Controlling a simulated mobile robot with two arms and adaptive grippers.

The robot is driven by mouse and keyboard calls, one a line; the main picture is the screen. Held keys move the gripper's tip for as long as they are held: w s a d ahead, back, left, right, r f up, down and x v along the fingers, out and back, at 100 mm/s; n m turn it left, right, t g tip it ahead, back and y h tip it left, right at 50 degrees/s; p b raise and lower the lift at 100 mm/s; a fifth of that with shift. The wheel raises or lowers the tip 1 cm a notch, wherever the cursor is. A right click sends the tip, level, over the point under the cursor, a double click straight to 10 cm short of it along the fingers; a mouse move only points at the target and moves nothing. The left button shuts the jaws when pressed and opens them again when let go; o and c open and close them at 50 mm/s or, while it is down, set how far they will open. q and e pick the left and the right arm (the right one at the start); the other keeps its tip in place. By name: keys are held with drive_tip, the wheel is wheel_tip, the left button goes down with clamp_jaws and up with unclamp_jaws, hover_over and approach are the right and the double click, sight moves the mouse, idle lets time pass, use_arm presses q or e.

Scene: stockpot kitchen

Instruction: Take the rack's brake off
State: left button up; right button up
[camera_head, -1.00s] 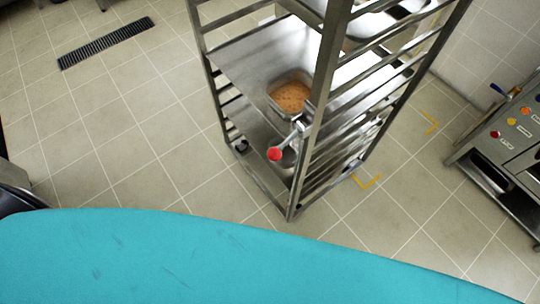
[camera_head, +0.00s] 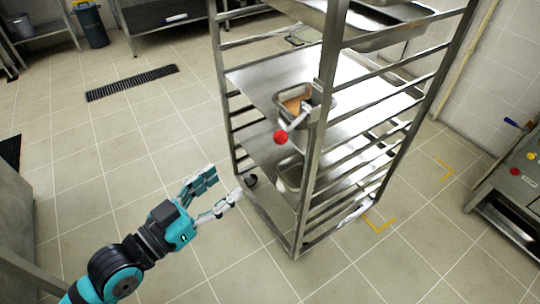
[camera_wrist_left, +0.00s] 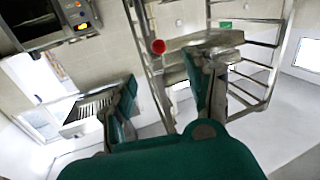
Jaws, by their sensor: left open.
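The metal rack (camera_head: 312,150) stands right of centre in the head view. Its brake lever (camera_head: 298,121) ends in a red ball knob (camera_head: 281,137) at the near post. The red knob also shows in the left wrist view (camera_wrist_left: 158,46), above and between the fingers. My left gripper (camera_head: 222,190) is open and empty, left of the rack and apart from the knob, lower in the picture. In the left wrist view its two fingers (camera_wrist_left: 165,95) are spread wide. My right gripper is not in view.
Trays and a pan with brown contents (camera_head: 296,101) sit on the rack's shelves. A control panel with coloured knobs (camera_head: 521,170) stands at the right. A floor drain (camera_head: 132,83) lies at the left.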

sight(275, 141)
use_arm(q)
drive_tip(key=p+x, duration=0.1)
drive_tip(key=x, duration=1)
drive_tip(key=p+x, duration=0.1)
drive_tip(key=x, duration=0.5)
drive_tip(key=shift+d+r+p, duration=0.25)
drive_tip(key=shift+r+p, duration=0.05)
drive_tip(key=shift+r, duration=0.1)
clamp_jaws()
